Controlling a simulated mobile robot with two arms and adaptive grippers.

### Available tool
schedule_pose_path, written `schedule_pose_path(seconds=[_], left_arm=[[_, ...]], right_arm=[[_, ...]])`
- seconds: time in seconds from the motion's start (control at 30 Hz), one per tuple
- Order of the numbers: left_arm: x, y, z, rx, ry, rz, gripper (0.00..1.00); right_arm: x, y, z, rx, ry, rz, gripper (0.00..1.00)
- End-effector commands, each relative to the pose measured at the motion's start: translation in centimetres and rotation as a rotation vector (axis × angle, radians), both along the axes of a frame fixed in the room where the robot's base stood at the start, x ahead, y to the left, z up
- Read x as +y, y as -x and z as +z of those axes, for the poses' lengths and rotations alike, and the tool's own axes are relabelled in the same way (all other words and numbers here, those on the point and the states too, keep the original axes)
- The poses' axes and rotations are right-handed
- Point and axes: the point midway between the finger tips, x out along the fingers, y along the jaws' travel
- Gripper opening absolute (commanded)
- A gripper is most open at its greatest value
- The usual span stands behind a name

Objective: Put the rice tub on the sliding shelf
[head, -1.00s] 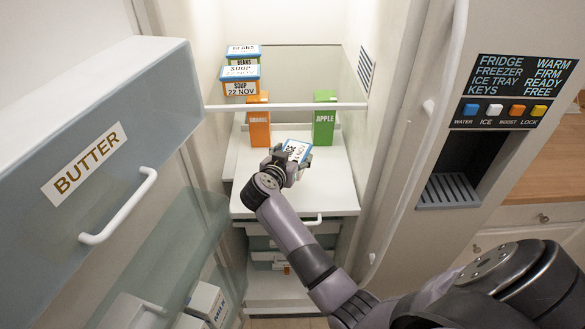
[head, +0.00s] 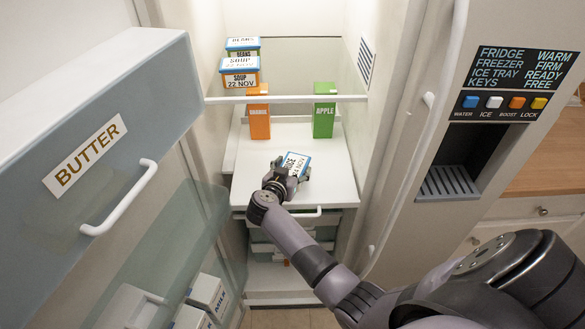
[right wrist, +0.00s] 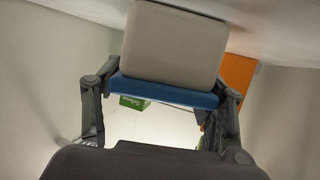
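The rice tub (head: 296,163), a small tub with a blue-edged lid and a white label, is in my right gripper (head: 287,180) in the head view. The label is too small to read fully. In the right wrist view the tub's pale body (right wrist: 172,42) and blue rim sit between the two fingers (right wrist: 165,100), which close on it from both sides. The sliding shelf (head: 325,178) is a white pulled-out board in the fridge. The tub is over its front part; I cannot tell whether it touches. My left gripper is not in view.
An orange carton (head: 259,115) and a green apple carton (head: 324,115) stand at the sliding shelf's back. Soup tubs (head: 240,80) and beans tubs (head: 242,45) are stacked on the upper shelf (head: 300,99). The open butter door (head: 100,190) flanks the left, the dispenser door (head: 440,180) the right.

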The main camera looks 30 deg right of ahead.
Motion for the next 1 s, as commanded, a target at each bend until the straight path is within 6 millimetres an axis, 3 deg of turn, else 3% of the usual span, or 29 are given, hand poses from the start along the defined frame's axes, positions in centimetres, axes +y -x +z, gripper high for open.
schedule_pose_path(seconds=[0.27, 0.67, 1.0], left_arm=[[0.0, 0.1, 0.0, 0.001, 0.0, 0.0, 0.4], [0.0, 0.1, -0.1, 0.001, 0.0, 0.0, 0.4], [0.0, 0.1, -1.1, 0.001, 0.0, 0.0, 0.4]], right_arm=[[0.0, 0.0, 0.0, 0.0, 0.0, 0.0, 0.84], [0.1, 0.1, 0.3, -0.001, -0.001, 0.0, 0.85], [4.9, 3.7, 2.1, -0.002, -0.005, 0.001, 0.85]])
